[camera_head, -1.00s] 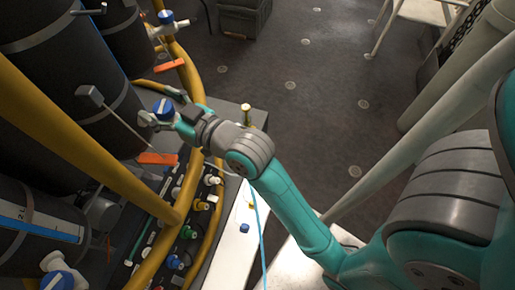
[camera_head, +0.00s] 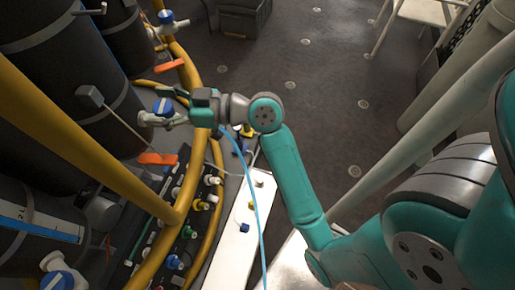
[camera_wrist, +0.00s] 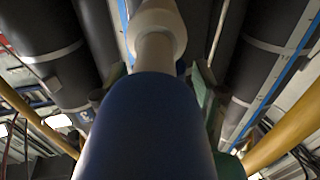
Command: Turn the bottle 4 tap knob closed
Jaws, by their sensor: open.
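A white tap with a blue knob (camera_head: 162,106) sticks out from a black bottle (camera_head: 95,95) in the middle left of the head view. I cannot read a bottle number. My gripper (camera_head: 173,108) is open at this tap, with its fingers close to the blue knob. In the wrist view the blue knob (camera_wrist: 150,130) fills the lower middle, with the white tap body (camera_wrist: 155,35) behind it. My gripper's fingers (camera_wrist: 155,85) show on both sides of it, partly hidden by the knob. I cannot tell whether they touch it.
Other blue-knobbed taps stand at the top (camera_head: 166,17) and lower left (camera_head: 58,279). A yellow rail (camera_head: 90,150) crosses near the bottles. Orange tags (camera_head: 157,158) hang near the taps. A panel of small valves (camera_head: 185,235) lies below. Open floor (camera_head: 320,90) is right.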

